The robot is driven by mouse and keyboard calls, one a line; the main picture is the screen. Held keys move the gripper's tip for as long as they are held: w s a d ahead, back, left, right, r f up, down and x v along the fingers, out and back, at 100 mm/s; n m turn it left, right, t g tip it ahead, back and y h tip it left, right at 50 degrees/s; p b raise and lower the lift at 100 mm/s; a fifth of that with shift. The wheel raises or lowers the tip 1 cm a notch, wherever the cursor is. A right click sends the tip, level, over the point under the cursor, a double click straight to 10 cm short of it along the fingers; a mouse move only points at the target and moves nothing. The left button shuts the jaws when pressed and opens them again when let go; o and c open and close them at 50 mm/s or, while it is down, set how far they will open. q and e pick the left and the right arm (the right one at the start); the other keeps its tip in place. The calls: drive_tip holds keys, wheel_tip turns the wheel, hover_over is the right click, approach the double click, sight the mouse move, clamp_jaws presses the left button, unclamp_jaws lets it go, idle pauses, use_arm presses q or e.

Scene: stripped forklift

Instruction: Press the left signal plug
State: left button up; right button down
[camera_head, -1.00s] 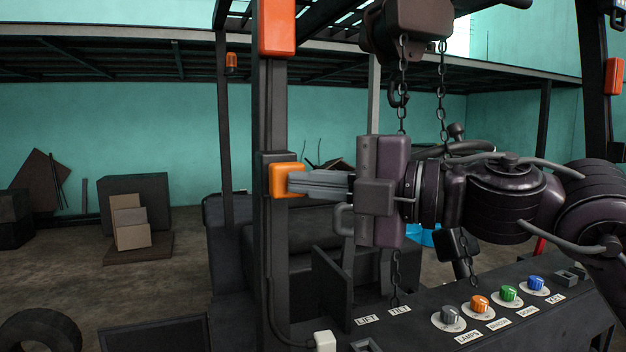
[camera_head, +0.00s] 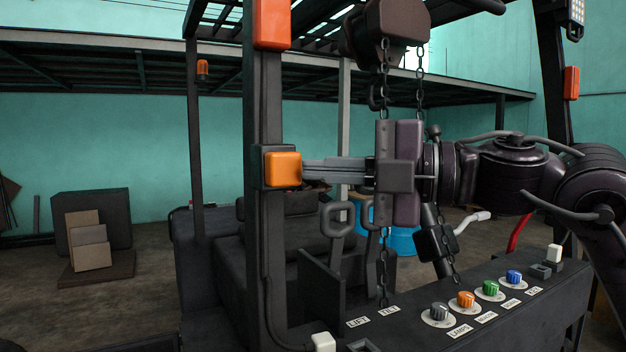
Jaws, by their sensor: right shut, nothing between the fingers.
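The left signal plug (camera_head: 282,168) is an orange block set in a dark housing on the black upright post at the left of the forklift. My right gripper (camera_head: 306,171) comes in from the right and points left at the plug. Its grey fingers are shut with nothing between them. The fingertips are right beside the plug's right edge; I cannot tell whether they touch it. The plug's face is uncovered. My left gripper is not in view.
A red-orange lamp (camera_head: 272,24) sits higher on the same post. A hoist block (camera_head: 388,30) with chains hangs just above and behind my right gripper. Below is a black control panel (camera_head: 520,310) with coloured knobs. A white cap (camera_head: 323,342) stands near the post's foot.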

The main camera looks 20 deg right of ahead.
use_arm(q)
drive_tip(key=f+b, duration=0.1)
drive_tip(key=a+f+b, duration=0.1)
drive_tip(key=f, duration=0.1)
use_arm(e)
drive_tip(key=v, duration=0.5)
drive_tip(key=shift+s+d, duration=0.1)
drive_tip(key=shift+s, duration=0.35)
drive_tip(key=shift+w, duration=0.1)
